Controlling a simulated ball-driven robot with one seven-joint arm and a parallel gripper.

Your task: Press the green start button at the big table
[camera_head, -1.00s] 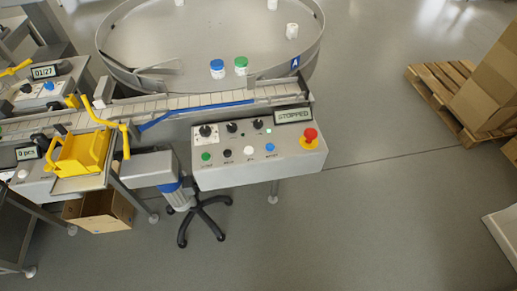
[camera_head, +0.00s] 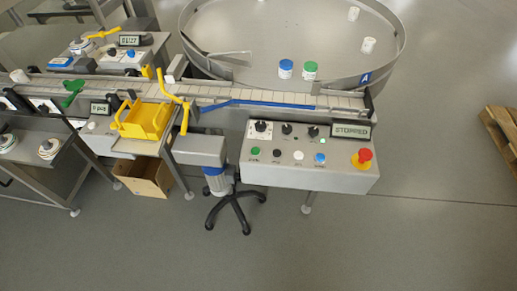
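The green start button (camera_head: 255,151) is at the left end of the lower button row on the grey control panel (camera_head: 345,185). The panel is on the front of the big round table (camera_head: 235,72), which is marked A. The panel's display (camera_head: 350,131) reads STOPPED. A small green lamp (camera_head: 320,141) is lit left of and below the display. A red emergency button (camera_head: 364,156) on a yellow base is at the panel's right end. Black, white and blue buttons share the row with the green one. My gripper is not in view.
A conveyor (camera_head: 290,98) runs along the table's front. A yellow bin (camera_head: 146,121) and cardboard box (camera_head: 146,178) are left. A wheeled stand (camera_head: 228,205) is left of the panel. The floor (camera_head: 370,245) in front is clear. A pallet (camera_head: 503,135) is at the right edge.

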